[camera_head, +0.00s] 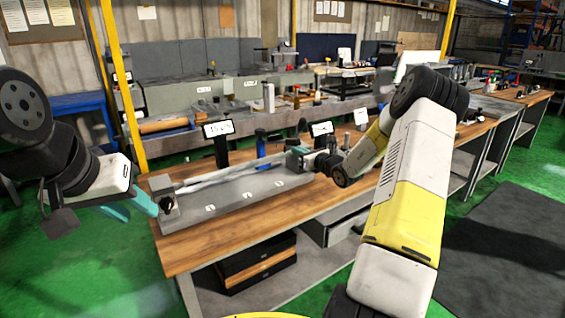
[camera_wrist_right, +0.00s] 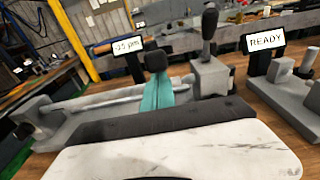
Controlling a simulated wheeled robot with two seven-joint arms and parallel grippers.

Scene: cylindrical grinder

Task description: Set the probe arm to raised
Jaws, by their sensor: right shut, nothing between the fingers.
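The cylindrical grinder's long grey bed (camera_head: 235,198) lies on the wooden bench, with a pale shaft along its top. In the right wrist view a black-knobbed lever (camera_wrist_right: 209,30) stands upright on a grey block (camera_wrist_right: 212,76). I cannot tell for certain which part is the probe arm. My right gripper (camera_head: 296,157) is at the bed's right end; its teal fingers (camera_wrist_right: 157,92) are shut and empty. A black piece (camera_wrist_right: 155,60) shows at their tips; I cannot tell whether they touch it. My left gripper (camera_head: 131,207) is open off the bench's left end.
A display (camera_head: 218,130) stands behind the bed and reads -2.5 µm in the right wrist view (camera_wrist_right: 127,48). Another display (camera_wrist_right: 265,40) reads READY beside a neighbouring grey fixture (camera_wrist_right: 293,98). The bench front (camera_head: 235,232) is clear.

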